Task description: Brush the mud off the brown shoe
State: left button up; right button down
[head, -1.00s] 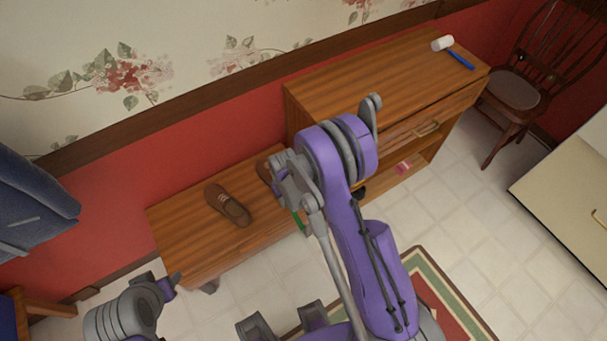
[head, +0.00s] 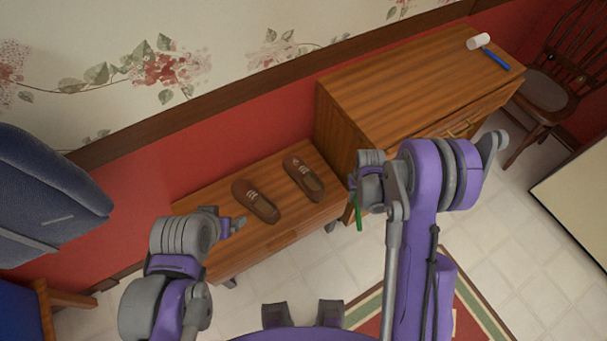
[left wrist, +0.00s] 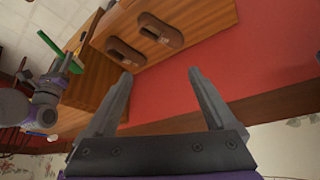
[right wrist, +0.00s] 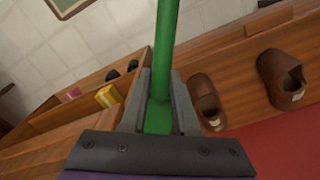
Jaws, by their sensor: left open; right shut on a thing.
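Two brown shoes lie side by side on the wooden bench: the left shoe (head: 256,201) and the right shoe (head: 303,179). Both also show in the left wrist view (left wrist: 126,52) and the right wrist view (right wrist: 205,103). I cannot make out mud on either. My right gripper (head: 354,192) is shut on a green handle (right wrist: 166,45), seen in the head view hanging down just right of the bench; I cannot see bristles. My left gripper (head: 240,226) is open and empty, over the front left part of the bench (head: 290,229), apart from the shoes.
A taller wooden cabinet (head: 350,110) adjoins the bench's right end. On its top lies a blue-handled tool with a white head (head: 479,41). A yellow box (right wrist: 108,95) sits in its lower shelf. A chair (head: 545,92) stands at right, a dark blue padded thing (head: 50,190) at left.

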aim_at(292, 176)
pick_arm(q)
jog(key=shift+c, duration=0.3)
